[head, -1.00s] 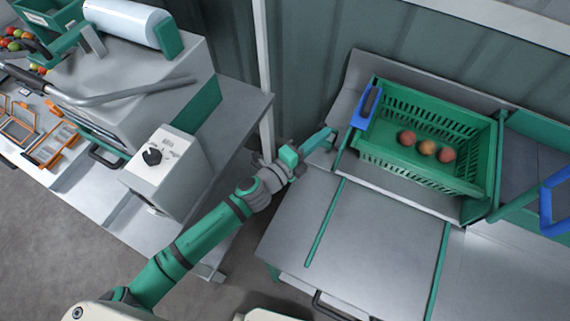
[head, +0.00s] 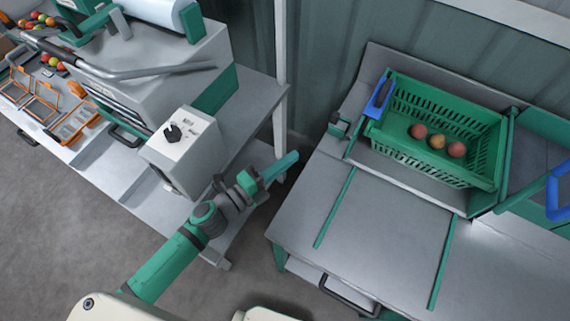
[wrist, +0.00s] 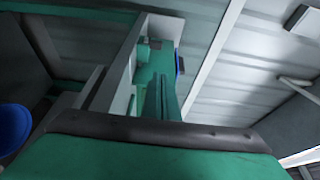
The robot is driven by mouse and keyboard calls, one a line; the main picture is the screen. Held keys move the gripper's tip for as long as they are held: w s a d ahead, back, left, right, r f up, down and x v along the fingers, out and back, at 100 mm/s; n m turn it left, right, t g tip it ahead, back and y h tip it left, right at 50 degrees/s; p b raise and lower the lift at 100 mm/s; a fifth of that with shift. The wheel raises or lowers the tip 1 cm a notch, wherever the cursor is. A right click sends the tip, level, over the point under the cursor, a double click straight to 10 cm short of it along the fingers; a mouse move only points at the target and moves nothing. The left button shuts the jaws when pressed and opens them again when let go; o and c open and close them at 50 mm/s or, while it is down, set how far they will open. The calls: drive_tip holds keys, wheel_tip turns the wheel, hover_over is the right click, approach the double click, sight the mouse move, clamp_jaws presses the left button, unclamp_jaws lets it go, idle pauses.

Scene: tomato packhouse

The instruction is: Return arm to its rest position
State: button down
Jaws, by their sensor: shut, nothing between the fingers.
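My gripper (head: 284,165) is at the end of my green and grey arm, over the gap between the left machine bench and the right metal table. Its green fingers are together and nothing is held. In the wrist view the green fingers (wrist: 163,95) point away from the camera toward the ribbed wall. The gripper is clear of the green crate and touches nothing that I can see.
A green crate (head: 487,163) with several reddish tomatoes (head: 437,141) stands on the metal table (head: 390,215) at right. A grey control box (head: 185,150) with a black knob stands close left of my gripper. A white post (head: 280,70) rises behind it.

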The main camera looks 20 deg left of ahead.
drive_tip(key=shift+s+a, duration=0.2)
drive_tip(key=shift+s, duration=0.15)
idle(0.3)
drive_tip(key=shift+n+g+h, duration=0.3)
drive_tip(key=shift+g+h, duration=0.2)
drive_tip(key=shift+h, duration=0.4)
drive_tip(key=s, duration=0.3)
drive_tip(key=s+d+f, duration=0.1)
drive_tip(key=s, duration=0.3)
drive_tip(key=s+d, duration=0.1)
drive_tip(key=s, duration=0.3)
drive_tip(key=shift+s+f, duration=0.2)
drive_tip(key=shift+f, duration=0.2)
drive_tip(key=s+d+r+n+h, duration=0.1)
drive_tip(key=s+d+n+h, duration=0.15)
drive_tip(key=s, duration=0.95)
drive_tip(key=shift+s+d+f+n+t+y, duration=0.2)
drive_tip(key=shift+s+d+f+n+y, duration=0.6)
drive_tip(key=shift+n+y, duration=2.15)
drive_tip(key=shift+s+d+f+n+t+y, duration=0.2)
drive_tip(key=shift+d+f+n+y, duration=1.15)
drive_tip(key=shift+n, duration=2.8)
drive_tip(key=shift+s+d+f+n+t+y, duration=0.2)
drive_tip(key=shift+s+d+f+n+y, duration=0.25)
drive_tip(key=shift+d+n+y, duration=1.95)
drive_tip(key=shift+a+n+y, duration=0.25)
drive_tip(key=shift+a+n, duration=0.45)
drive_tip(key=shift+n, duration=0.45)
